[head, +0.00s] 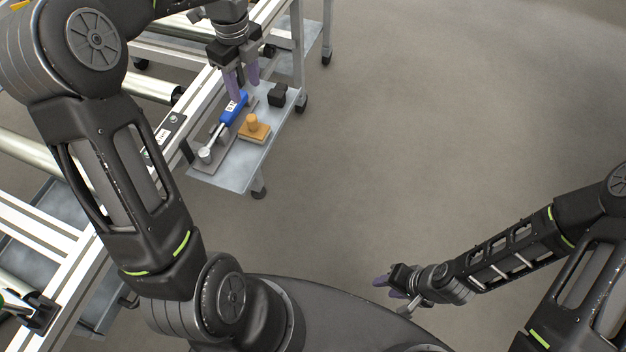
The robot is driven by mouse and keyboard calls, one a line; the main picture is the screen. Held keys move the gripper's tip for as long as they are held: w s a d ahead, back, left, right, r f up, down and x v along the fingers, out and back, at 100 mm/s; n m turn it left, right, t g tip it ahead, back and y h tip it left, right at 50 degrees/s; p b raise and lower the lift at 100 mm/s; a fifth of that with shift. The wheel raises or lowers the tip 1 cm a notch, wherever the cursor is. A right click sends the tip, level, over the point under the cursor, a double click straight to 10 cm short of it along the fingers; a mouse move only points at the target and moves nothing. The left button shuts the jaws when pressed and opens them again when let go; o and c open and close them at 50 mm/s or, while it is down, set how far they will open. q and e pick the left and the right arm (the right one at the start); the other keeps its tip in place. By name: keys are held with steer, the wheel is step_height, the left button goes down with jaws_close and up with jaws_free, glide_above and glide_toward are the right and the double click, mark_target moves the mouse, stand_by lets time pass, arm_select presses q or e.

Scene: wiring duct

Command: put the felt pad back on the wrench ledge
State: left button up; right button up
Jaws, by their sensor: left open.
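The wrench ledge (231,178) is a grey metal shelf on the side of the conveyor frame. A wrench with a blue handle (234,108) and a silver head (206,154) lies on it, over a flat darker grey piece (212,159). An orange block with a round knob (254,128) and a paler bottom layer sits beside the wrench. I cannot tell for sure which of these is the felt pad. My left gripper (243,92) is open, pointing down just above the far end of the blue handle; contact is unclear. My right gripper (387,289) looks open and empty, over the floor.
A small black block (278,95) stands at the ledge's far right. The conveyor with metal rollers (152,87) and pale rails runs along the left. The ledge's near right part is bare. The grey floor (430,130) to the right is clear.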

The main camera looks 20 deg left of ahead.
arm_select(q)
steer(key=s+d+f+n+h, duration=0.3)
steer(key=d+f+n, duration=0.5)
steer(key=d+f, duration=1.05)
steer(key=s+d+f+n, duration=0.5)
steer(key=s+f+n, duration=0.1)
steer(key=s, duration=0.3)
steer(key=s+d+f+n+h, duration=0.1)
steer(key=s+d+f+n, duration=0.5)
steer(key=s+f+n, duration=0.1)
steer(key=shift+s+f+n+t, duration=0.25)
steer(key=shift+s+n+t, duration=0.15)
steer(key=shift+s+n, duration=0.45)
steer(key=shift+c, duration=0.5)
